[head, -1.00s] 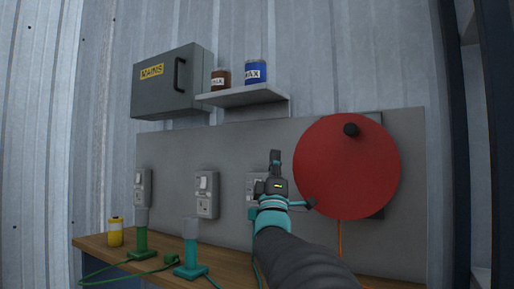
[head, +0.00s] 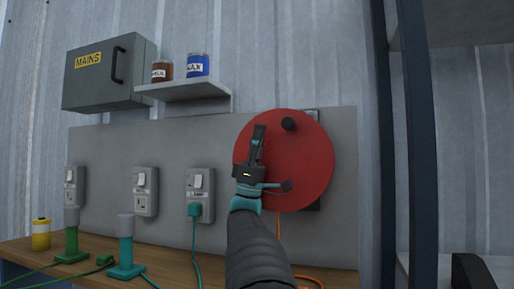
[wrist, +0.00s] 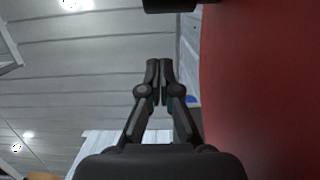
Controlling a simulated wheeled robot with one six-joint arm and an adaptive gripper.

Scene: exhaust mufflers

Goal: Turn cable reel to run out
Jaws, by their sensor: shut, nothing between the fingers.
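The cable reel is a large red disc (head: 306,165) on the grey wall board, with a black knob (head: 289,124) near its top. An orange cable (head: 279,226) hangs down below the reel. My gripper (head: 259,131) is in front of the reel's left part, pointing up, to the left of the knob. In the wrist view the gripper (wrist: 160,66) is shut with nothing between its fingers. The red disc fills the right side there (wrist: 262,100), and the black knob (wrist: 172,4) shows at the top edge, beyond the fingertips. My arm hides the reel's lower left edge.
Several sockets (head: 146,192) are on the grey board, one with a teal plug (head: 194,210). A mains box (head: 106,72) and a shelf (head: 186,91) with two cans are above. Plugs and cables lie on the wooden bench (head: 185,262). A dark post (head: 419,150) stands at right.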

